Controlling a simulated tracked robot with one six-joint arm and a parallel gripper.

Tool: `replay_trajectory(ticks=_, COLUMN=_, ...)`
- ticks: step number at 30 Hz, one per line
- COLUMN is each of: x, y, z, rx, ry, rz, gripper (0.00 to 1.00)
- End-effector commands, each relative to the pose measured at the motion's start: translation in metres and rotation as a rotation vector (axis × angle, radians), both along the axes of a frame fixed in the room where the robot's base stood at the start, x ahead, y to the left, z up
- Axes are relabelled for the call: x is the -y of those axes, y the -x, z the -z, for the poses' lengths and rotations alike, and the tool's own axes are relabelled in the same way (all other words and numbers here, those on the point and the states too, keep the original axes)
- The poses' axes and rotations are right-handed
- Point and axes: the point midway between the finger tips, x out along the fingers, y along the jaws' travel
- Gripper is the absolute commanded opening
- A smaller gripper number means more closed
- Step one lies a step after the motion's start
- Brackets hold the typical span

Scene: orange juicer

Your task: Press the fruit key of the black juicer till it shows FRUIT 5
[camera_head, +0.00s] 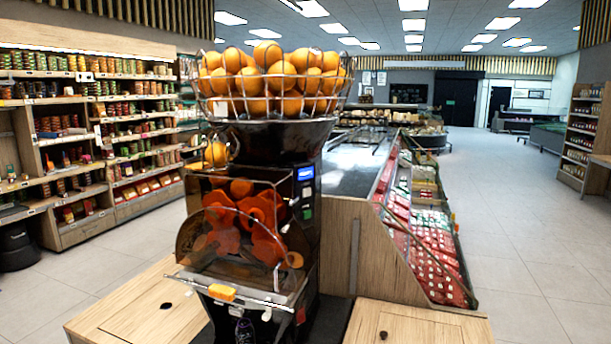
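The black juicer (306,240) stands in the middle of the view, between two wooden counter tops. A wire basket (231,105) full of oranges (267,53) sits on top of it. Red-orange pressing parts (267,215) show behind its clear front cover. On the right of its front is a small lit blue display (306,173); its text is too small to read. Small keys (307,213), one greenish, sit below the display; I cannot tell which is the fruit key. My gripper is not in view.
Wooden counter tops lie to the left (130,310) and right (425,328) of the juicer. A wood-sided display case (343,240) with red packs stands behind it on the right. Stocked shelves (100,130) line the left. Open tiled floor (530,240) lies on the right.

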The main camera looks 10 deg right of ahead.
Motion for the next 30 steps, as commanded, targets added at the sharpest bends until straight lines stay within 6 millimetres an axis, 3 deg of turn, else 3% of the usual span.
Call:
replay_trajectory(ticks=12, x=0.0, y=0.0, z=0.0, rx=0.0, ry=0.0, rz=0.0, gripper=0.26)
replay_trajectory(ticks=24, x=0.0, y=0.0, z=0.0, rx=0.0, ry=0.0, rz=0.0, gripper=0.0)
replay_trajectory(ticks=30, x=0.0, y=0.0, z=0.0, rx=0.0, ry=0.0, rz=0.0, gripper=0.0)
